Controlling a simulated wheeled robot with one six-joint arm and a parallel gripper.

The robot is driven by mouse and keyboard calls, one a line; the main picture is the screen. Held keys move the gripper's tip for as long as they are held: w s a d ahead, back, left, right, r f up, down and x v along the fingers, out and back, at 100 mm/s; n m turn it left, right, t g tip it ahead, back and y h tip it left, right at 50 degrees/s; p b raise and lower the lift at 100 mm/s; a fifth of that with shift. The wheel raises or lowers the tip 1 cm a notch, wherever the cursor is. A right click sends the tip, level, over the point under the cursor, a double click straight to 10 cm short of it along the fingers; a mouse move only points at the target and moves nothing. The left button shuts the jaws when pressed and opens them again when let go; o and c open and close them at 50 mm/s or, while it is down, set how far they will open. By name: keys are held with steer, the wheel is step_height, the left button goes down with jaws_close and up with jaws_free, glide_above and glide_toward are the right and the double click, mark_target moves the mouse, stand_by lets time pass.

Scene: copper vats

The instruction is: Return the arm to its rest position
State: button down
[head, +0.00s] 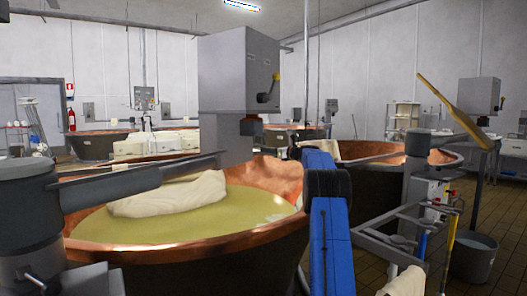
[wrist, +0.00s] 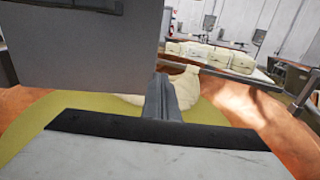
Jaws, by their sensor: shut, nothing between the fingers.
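My blue arm (head: 333,245) rises at the right of centre in the head view, in front of the near copper vat's rim. My gripper (wrist: 165,88) shows in the wrist view as grey fingers closed together, with nothing between them. It points over the near copper vat (head: 185,252), which holds yellowish liquid and a pale curd mass (head: 170,197). The curd also shows beyond the fingertips in the wrist view (wrist: 187,80). In the head view the fingers cannot be made out behind the arm.
A grey machine box (head: 238,75) hangs over the vat and fills the wrist view's upper left (wrist: 70,55), close to the gripper. A grey beam (head: 120,185) crosses the vat. Another copper vat (head: 375,185), a wooden paddle (head: 452,108) and a bucket (head: 475,257) are at the right.

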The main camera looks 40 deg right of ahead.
steer(key=d+v, duration=0.1)
steer(key=v, duration=0.8)
steer(key=shift+d, duration=0.2)
